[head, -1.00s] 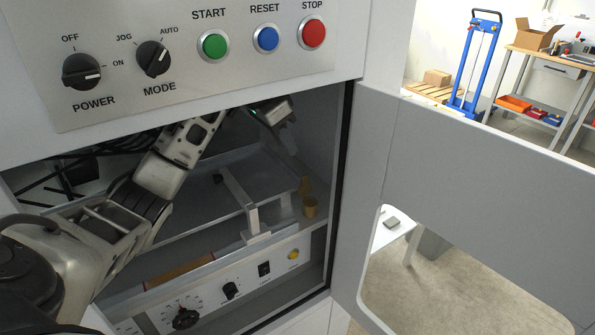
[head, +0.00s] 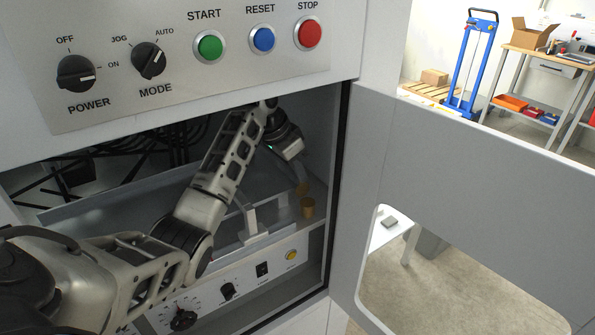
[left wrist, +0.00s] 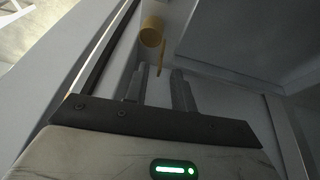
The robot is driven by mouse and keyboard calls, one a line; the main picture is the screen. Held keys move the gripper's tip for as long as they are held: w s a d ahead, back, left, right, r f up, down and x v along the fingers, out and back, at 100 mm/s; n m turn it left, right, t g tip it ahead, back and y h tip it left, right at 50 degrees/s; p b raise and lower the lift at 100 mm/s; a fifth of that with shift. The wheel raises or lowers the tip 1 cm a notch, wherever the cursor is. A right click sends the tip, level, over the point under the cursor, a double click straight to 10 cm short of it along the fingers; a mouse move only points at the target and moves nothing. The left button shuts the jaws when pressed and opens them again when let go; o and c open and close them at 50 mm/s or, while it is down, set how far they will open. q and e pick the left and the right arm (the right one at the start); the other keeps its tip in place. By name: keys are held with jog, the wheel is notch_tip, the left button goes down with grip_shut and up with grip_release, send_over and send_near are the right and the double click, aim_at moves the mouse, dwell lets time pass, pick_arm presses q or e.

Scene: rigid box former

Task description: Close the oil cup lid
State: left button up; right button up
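The oil cup (head: 308,208) is a small brass cylinder on the ledge at the right inside the open cabinet. Its lid (head: 303,188) stands up, tilted open, at the cup's back left side. In the left wrist view the round cup (left wrist: 151,34) and the thin edge of the lid (left wrist: 162,58) show beyond the fingertips. My left gripper (head: 297,172) reaches into the cabinet and points down, just above the lid. In the left wrist view its two fingers (left wrist: 159,78) are apart with nothing between them. Whether a finger touches the lid is unclear. My right gripper is not in view.
A light metal bracket (head: 251,220) stands left of the cup. Below is a panel with knobs and a yellow button (head: 292,255). The cabinet's open door (head: 470,180) is at the right, and the button panel (head: 200,90) is above the opening.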

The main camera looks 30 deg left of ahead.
pick_arm(q)
jog(key=shift+x, duration=0.75)
grip_shut()
